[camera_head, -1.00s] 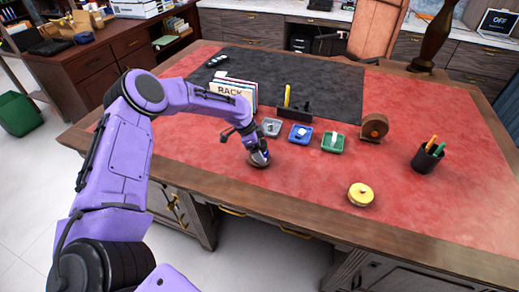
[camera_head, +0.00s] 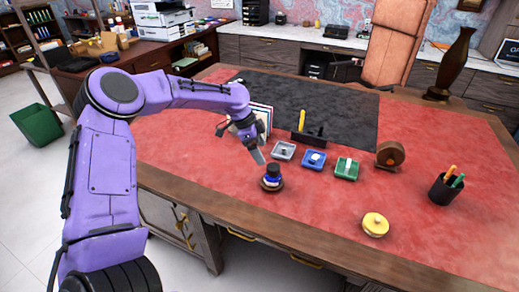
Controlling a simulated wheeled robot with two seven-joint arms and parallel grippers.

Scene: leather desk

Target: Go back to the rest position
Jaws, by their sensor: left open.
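My left gripper (camera_head: 256,152) is open and empty, above the red leather desk top. The gripper is apart from the bottle. My left arm reaches in from the left, bent at the elbow. My right gripper is not in view.
Grey (camera_head: 284,150), blue (camera_head: 313,160) and green (camera_head: 346,169) trays stand in a row. Behind are upright folders (camera_head: 263,116) and a black holder (camera_head: 308,136). A wooden round item (camera_head: 389,154), a pen cup (camera_head: 445,189) and a yellow round object (camera_head: 375,224) lie right.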

